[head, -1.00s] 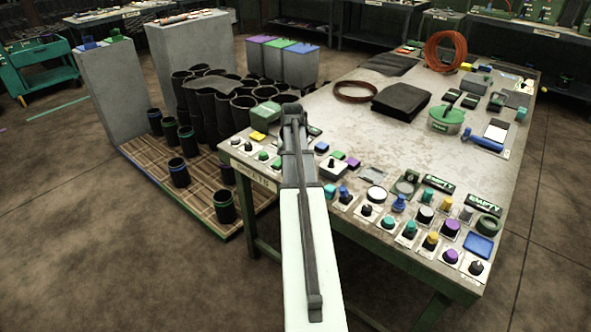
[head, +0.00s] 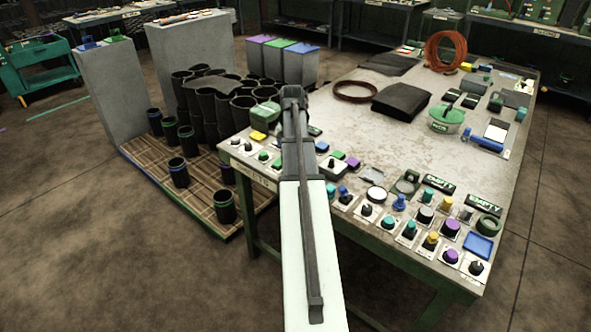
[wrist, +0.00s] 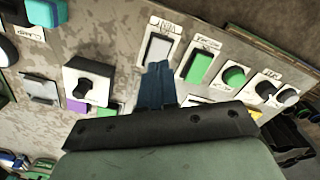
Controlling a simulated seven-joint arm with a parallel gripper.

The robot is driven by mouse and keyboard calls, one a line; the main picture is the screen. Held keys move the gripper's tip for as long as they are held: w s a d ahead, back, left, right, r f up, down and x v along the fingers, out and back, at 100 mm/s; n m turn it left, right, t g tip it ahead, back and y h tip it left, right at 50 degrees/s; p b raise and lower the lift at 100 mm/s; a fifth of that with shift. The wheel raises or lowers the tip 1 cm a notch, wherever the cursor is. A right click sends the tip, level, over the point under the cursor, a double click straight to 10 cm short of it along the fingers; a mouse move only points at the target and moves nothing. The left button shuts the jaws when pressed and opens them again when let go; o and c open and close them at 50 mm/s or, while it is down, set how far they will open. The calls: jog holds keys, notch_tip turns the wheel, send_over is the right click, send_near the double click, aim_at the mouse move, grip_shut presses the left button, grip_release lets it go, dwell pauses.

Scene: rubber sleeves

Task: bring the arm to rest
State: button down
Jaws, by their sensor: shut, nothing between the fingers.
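My arm reaches up the middle of the head view, over the left front edge of the worktable (head: 420,140). In the wrist view my gripper (wrist: 157,70) shows its dark fingers together, shut and empty. The fingertips overlap a labelled light plate (wrist: 158,48) in the picture; whether they touch it I cannot tell. In the head view the fingers are hidden behind the arm. Rubber sleeves (head: 190,95) stand as black tubes in a cluster left of the table, and several more stand on the slatted pallet (head: 190,205).
Knobs and buttons on labelled plates line the table's near edge, including a purple knob (head: 451,229). A grey block (head: 117,95) stands at the left. The table's middle is clear.

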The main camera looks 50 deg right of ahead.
jog(key=shift+r, duration=0.6)
jog(key=w+a+f+n, duration=0.35)
jog(key=a+f, duration=0.45)
jog(key=a, duration=0.4)
jog(key=w+a+f+n, duration=0.2)
jog(key=w+a+f, duration=0.45)
jog(key=a, duration=0.65)
jog(key=s+a+f+n, duration=0.35)
jog(key=a+f, duration=0.35)
jog(key=a, duration=0.6)
jog(key=s+a+f+n, duration=0.3)
jog(key=s+a+f, duration=0.3)
jog(key=a, duration=0.7)
jog(key=s+f+g, duration=0.3)
jog(key=s+f, duration=0.8)
jog(key=s, duration=0.3)
jog(key=s+f+g, duration=0.3)
jog(key=s+f, duration=0.7)
jog(key=s, duration=0.4)
jog(key=shift+d+f+g, duration=0.35)
jog(key=shift+d+g, duration=0.05)
